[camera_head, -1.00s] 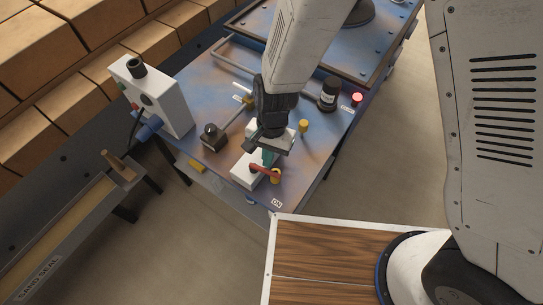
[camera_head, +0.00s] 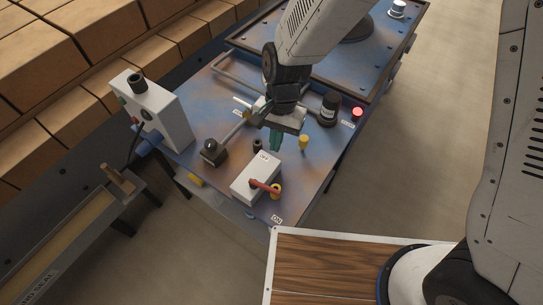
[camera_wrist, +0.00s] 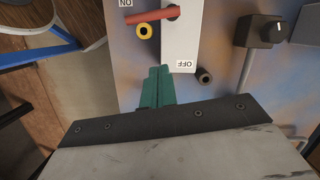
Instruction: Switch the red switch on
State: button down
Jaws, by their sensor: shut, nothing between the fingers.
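The red switch lever (camera_head: 265,187) is mounted on a white box (camera_head: 252,176) on the blue worktable. It points sideways over the box's right edge, beside a yellow ring (camera_head: 276,191). The OFF label is on the box's far end; the ON label (camera_head: 277,219) is on the table's near edge. In the wrist view the red lever (camera_wrist: 150,17) lies across the end of the white box (camera_wrist: 181,40) nearer ON. My gripper (camera_head: 275,147), with green fingers, is shut and empty beyond the OFF end. Its fingers (camera_wrist: 157,72) are apart from the lever.
A black knob (camera_head: 212,148) stands left of the box, and a yellow peg (camera_head: 304,142) stands to its right. A black cylinder (camera_head: 328,109) and red button (camera_head: 357,112) are farther right. A white control box (camera_head: 155,110) is at the left.

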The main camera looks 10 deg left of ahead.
jog(key=shift+v, duration=1.5)
jog(key=shift+s, duration=0.1)
jog(key=s+d+r+n+t, duration=0.1)
jog(key=s+d+r, duration=0.3)
jog(key=d+r, duration=0.3)
jog(key=s+d+r+n+t, duration=0.1)
jog(key=s+d+r, duration=0.3)
jog(key=d+r, duration=0.4)
jog(key=s+d+r+n+t, duration=0.1)
jog(key=s+d+r, duration=0.4)
jog(key=d, duration=1)
notch_tip(320, 180, up, 3)
jog(key=shift+d+r+t+h, duration=0.15)
jog(key=shift+d+t+h, duration=0.15)
jog(key=shift+t, duration=0.2)
jog(key=shift+s, duration=0.15)
